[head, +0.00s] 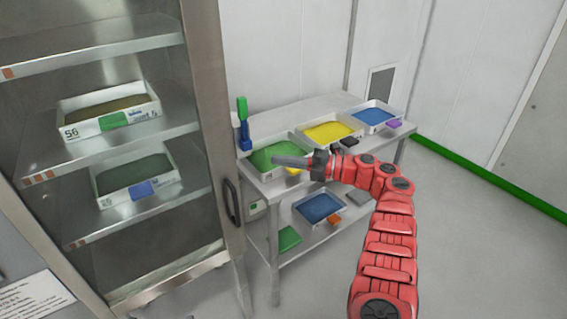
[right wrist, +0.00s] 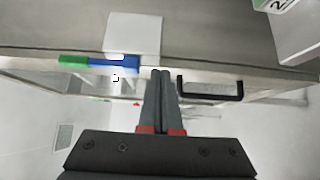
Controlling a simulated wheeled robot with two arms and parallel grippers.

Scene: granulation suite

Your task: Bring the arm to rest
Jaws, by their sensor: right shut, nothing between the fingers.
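My right arm (head: 388,235) is red and reaches up from the bottom right in the head view, then bends to the left. Its gripper (head: 278,160) points left over the green tray (head: 262,168) on the metal table. In the right wrist view the two grey fingers (right wrist: 160,75) lie together, shut, with nothing held between them. Whether the fingers touch anything is not clear; they appear above the tray. My left gripper is not in view.
A metal cabinet with a glass front (head: 205,90) and black handle (head: 231,200) stands close left of the gripper. The table (head: 310,110) also bears a yellow tray (head: 325,133) and a blue tray (head: 374,116). A green and blue object (head: 243,125) stands at its left end. Floor at right is clear.

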